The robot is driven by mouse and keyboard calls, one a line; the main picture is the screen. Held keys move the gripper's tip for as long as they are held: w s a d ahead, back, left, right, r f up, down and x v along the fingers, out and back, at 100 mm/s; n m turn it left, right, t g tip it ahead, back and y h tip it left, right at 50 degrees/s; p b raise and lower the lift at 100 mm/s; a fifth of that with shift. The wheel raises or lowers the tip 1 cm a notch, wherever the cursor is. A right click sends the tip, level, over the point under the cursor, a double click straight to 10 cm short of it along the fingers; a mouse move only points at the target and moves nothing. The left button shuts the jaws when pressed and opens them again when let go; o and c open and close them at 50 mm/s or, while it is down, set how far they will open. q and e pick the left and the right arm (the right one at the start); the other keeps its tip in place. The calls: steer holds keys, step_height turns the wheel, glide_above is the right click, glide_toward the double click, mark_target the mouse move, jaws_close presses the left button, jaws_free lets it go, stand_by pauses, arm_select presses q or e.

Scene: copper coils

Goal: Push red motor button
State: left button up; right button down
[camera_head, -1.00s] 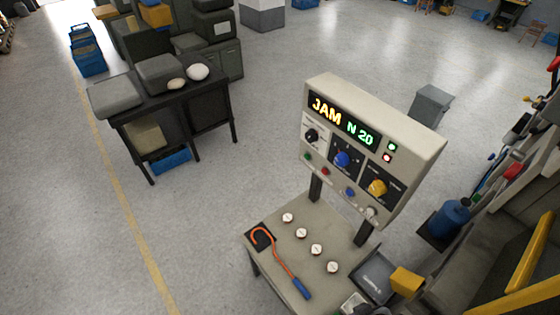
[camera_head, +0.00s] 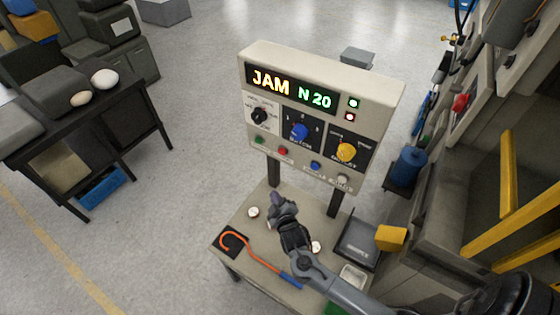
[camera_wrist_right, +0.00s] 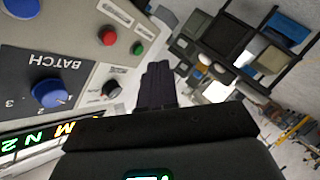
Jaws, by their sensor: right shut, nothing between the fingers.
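The red button (camera_head: 283,151) is on the lower row of the beige control panel (camera_head: 320,60), between a green button (camera_head: 259,140) and a blue button (camera_head: 315,166). In the right wrist view the red button (camera_wrist_right: 107,36) is at the upper left, near the green button (camera_wrist_right: 138,48). My right gripper (camera_head: 275,199) is shut and empty. It is below the red button in the head view, in front of the panel and over the small table. Its closed fingers (camera_wrist_right: 157,82) appear apart from the button in the wrist view. My left gripper is not in view.
The panel carries a black knob (camera_head: 259,116), a blue knob (camera_head: 299,131) and a yellow knob (camera_head: 346,151). Its display reads JAM N 20. An orange hook with a blue handle (camera_head: 290,281) and white round gauges lie on the table. A dark tray (camera_head: 358,243) is at the right.

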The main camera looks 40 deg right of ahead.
mark_target(282, 151)
arm_select(q)
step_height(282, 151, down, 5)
steer(key=b, duration=0.3)
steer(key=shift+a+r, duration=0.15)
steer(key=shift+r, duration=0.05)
arm_select(e)
steer(key=w+d+r+t+h, duration=0.1)
steer(key=w+r+h, duration=0.1)
steer(key=w, duration=0.6)
steer(key=shift+d+r+t, duration=0.2)
steer(key=shift+d+t, duration=0.1)
steer(key=shift+d, duration=0.05)
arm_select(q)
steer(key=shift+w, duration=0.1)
arm_select(e)
steer(key=shift+w, duration=0.1)
arm_select(q)
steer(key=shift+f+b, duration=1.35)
steer(key=shift+b, duration=0.1)
arm_select(e)
steer(key=w+d, duration=0.2)
steer(key=d, duration=0.6)
steer(key=shift+w+d, duration=0.2)
steer(key=shift+w, duration=0.05)
